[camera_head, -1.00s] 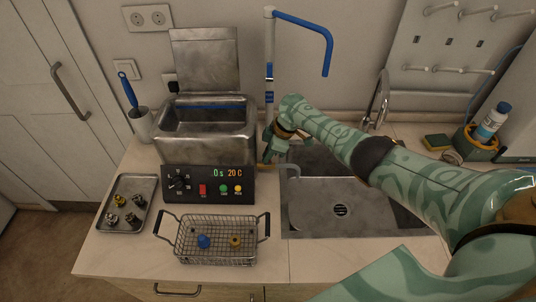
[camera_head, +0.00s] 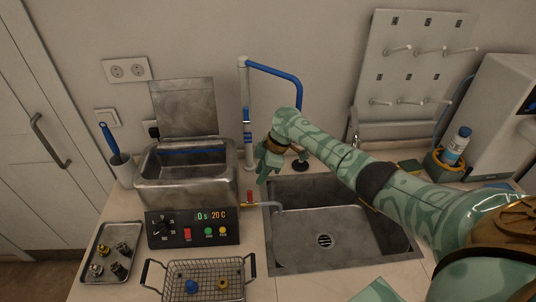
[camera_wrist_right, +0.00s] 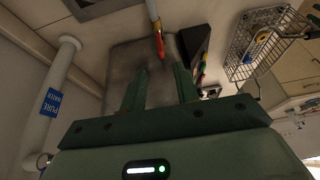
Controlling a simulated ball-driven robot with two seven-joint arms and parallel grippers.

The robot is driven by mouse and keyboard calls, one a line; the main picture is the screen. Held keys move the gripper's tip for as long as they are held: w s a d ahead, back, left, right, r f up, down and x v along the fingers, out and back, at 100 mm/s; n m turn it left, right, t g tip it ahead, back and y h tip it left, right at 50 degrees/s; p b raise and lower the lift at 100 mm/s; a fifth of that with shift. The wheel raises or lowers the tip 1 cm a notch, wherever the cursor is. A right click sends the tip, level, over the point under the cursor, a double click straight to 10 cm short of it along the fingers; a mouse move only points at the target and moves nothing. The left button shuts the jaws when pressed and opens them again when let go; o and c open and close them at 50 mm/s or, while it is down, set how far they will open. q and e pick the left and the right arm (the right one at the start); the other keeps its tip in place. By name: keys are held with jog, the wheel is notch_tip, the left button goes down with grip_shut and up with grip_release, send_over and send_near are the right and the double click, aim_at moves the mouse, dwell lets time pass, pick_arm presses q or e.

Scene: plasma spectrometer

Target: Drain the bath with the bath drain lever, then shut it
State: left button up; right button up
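The metal bath (camera_head: 188,190) stands left of the sink with its lid (camera_head: 184,108) raised. I cannot tell whether liquid is in it. The red bath drain lever (camera_head: 250,196) stands up on the brass and grey drain pipe (camera_head: 272,206), which runs from the bath's right side over the sink edge. My right gripper (camera_head: 266,164) is above the lever, apart from it. In the right wrist view my right gripper (camera_wrist_right: 160,82) is open and empty, with the red lever (camera_wrist_right: 159,45) ahead of its fingertips. My left gripper is not in view.
The sink (camera_head: 325,235) lies right of the bath. A wire basket (camera_head: 205,280) and a tray (camera_head: 100,250) of small parts lie in front.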

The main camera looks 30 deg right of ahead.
jog(key=v, duration=0.5)
jog(key=shift+d+r+p, duration=0.1)
jog(key=shift+r+p, duration=0.2)
jog(key=shift+p, duration=0.1)
